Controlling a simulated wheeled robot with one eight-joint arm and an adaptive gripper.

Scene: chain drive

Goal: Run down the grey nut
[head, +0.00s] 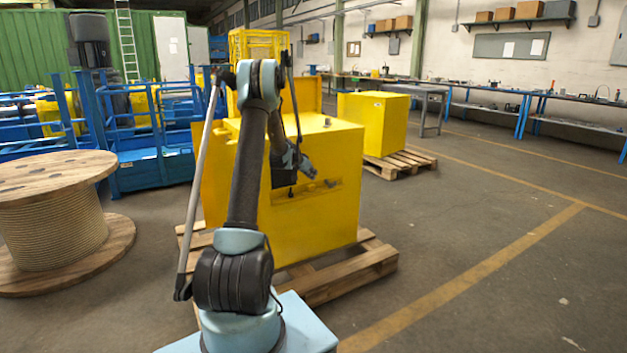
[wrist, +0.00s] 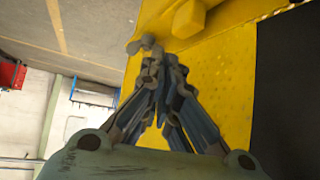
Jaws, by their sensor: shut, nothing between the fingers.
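My gripper (head: 309,172) is in front of the yellow machine (head: 325,218), near a recessed strip on its face. In the wrist view the fingers of my gripper (wrist: 147,46) come together at their tips, with nothing seen held. Small grey rounded shapes show at the tips; I cannot tell whether they are finger ends or a part behind. I cannot make out the grey nut for certain in either view.
The machine stands on a wooden pallet (head: 350,275). A wooden cable spool (head: 50,225) and blue railings (head: 130,135) are at the left. A second yellow block (head: 372,122) stands behind on its own pallet (head: 400,162). The floor at right is clear.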

